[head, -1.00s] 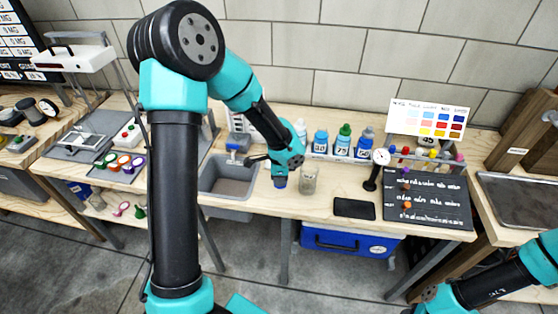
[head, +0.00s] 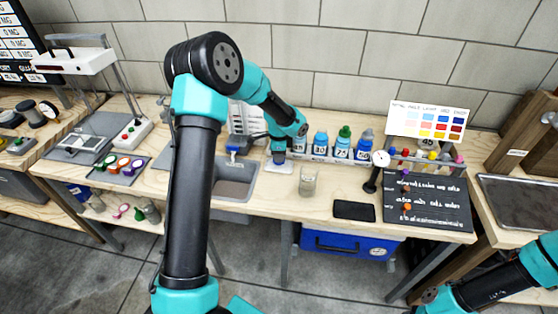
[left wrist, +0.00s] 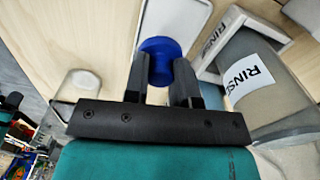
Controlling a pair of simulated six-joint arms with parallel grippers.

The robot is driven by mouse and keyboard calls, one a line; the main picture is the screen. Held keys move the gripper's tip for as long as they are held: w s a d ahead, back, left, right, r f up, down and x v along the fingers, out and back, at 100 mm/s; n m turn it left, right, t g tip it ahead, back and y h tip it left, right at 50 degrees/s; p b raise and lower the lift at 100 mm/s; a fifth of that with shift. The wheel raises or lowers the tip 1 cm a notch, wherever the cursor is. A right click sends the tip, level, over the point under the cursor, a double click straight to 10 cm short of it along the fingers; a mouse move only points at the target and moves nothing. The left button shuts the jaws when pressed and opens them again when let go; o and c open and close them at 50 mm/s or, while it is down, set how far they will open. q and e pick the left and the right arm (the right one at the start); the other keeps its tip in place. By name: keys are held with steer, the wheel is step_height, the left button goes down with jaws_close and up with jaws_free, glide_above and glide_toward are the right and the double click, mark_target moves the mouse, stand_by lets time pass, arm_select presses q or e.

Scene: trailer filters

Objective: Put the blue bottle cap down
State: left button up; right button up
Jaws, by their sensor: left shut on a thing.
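The blue bottle cap (left wrist: 161,58) sits between the two fingers of my left gripper (left wrist: 163,85) in the left wrist view. The gripper is shut on it. In the head view, my left gripper (head: 279,155) is low over a small white pad (head: 279,168) at the right rim of the sink. The pad also shows in the left wrist view (left wrist: 174,18), beside the cap; I cannot tell whether the cap touches it. My right gripper (head: 430,297) is partly in view at the bottom right; its fingers are not clear.
A clear glass jar (head: 308,182) stands just right of the pad. Several labelled bottles (head: 342,144) stand behind it. A bottle marked RINSE (left wrist: 262,80) is close beside the gripper. The sink (head: 236,182) lies to the left. The bench between jar and black mat (head: 354,210) is mostly clear.

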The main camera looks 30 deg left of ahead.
arm_select(q)
steer(key=shift+w+a, duration=0.2)
steer(key=shift+w, duration=0.1)
steer(key=shift+f, duration=1.8)
steer(key=shift+f, duration=0.1)
steer(key=o, duration=0.9)
step_height(320, 180, up, 12)
steer(key=shift+r, duration=0.15)
steer(key=shift+d, duration=0.15)
